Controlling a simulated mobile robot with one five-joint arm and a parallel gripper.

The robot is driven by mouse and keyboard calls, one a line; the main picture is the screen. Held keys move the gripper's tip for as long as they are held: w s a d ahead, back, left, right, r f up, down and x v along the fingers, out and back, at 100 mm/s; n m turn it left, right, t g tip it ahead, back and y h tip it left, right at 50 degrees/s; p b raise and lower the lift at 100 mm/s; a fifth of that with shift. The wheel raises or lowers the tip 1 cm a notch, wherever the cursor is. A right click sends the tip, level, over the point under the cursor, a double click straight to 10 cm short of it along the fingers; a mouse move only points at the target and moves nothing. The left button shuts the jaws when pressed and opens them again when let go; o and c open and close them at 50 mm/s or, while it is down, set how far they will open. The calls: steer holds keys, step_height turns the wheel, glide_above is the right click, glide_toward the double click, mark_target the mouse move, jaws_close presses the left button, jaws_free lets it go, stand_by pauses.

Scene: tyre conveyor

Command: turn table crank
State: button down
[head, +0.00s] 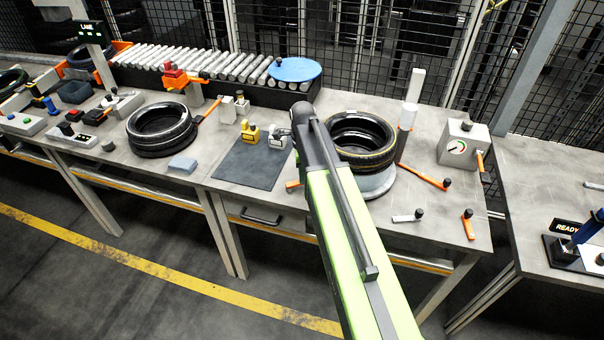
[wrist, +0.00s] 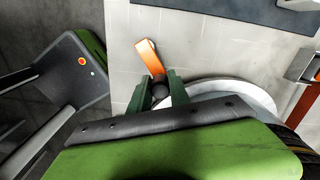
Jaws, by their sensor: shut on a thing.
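My gripper (wrist: 160,86) is shut on the dark round knob of the orange table crank. The orange crank arm (wrist: 150,58) runs from the knob up and slightly left over the grey bench top. In the head view only a short orange piece of the crank (head: 293,185) shows left of my arm; my arm hides the gripper and knob there. The round pale turntable (head: 380,184) stands just right of my arm with a tyre (head: 361,138) lying flat on it. The turntable's white rim (wrist: 240,88) also shows beside my gripper in the wrist view.
A dark mat (head: 245,170) with small yellow and grey blocks lies left of my arm. A long orange lever (head: 424,176) and a grey gauge box (head: 463,143) stand to the right. Another tyre (head: 161,130) lies further left. A roller conveyor (head: 190,62) runs behind.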

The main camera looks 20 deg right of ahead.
steer(key=shift+w, duration=0.15)
